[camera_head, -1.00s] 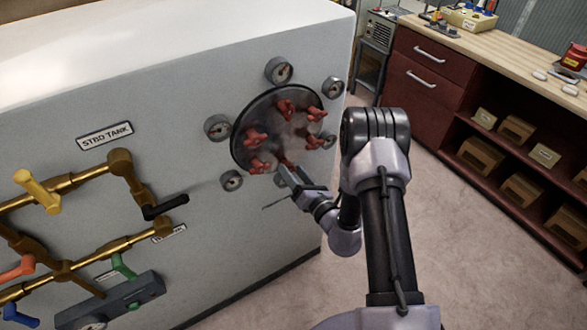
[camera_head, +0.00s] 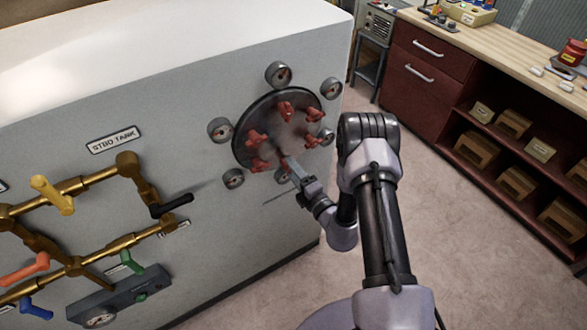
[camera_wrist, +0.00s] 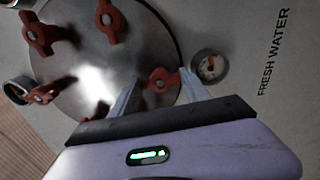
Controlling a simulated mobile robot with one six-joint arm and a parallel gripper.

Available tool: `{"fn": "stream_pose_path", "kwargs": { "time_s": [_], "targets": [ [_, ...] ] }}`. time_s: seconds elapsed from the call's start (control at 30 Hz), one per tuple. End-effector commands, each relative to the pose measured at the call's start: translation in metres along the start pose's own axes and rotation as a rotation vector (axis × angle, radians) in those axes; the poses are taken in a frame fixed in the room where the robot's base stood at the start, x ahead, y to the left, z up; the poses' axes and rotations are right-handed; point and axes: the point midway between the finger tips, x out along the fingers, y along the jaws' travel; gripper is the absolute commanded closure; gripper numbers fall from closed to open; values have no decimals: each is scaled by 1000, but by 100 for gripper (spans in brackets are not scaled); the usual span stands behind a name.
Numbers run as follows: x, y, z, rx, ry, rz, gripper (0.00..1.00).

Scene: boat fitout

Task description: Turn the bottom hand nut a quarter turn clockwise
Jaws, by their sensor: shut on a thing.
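A round metal hatch cover (camera_head: 270,133) with several red hand nuts around its rim is set in the grey tank wall. The bottom hand nut (camera_wrist: 161,80) shows between my fingertips in the wrist view; in the head view my fingers mostly hide it. My gripper (camera_head: 287,161) reaches the lower edge of the cover. It is shut on the bottom hand nut, with one finger on each side in the wrist view (camera_wrist: 158,82). Other red nuts (camera_wrist: 110,20) stand clear of the fingers, but one low in the wrist view is partly hidden by my gripper.
Small round gauges (camera_head: 278,74) ring the cover. One gauge (camera_wrist: 210,66) sits close beside my right finger in the wrist view. Brass pipes with coloured valve handles (camera_head: 52,195) are at left. A workbench with red drawers (camera_head: 430,60) stands at right, with open floor between.

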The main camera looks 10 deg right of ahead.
Motion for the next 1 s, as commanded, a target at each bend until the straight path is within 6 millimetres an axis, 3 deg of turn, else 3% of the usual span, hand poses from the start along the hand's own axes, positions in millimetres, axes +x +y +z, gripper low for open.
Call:
{"fn": "stream_pose_path", "kwargs": {
  "time_s": [0.33,0.83,0.87,0.93,1.0],
  "targets": [
    [1,1,1,108,-1,4,86],
    [1,1,1,123,-1,4,86],
    [1,1,1,123,-1,4,42],
    [1,1,1,123,-1,4,28],
    [1,1,0,123,0,3,24]
  ]
}}
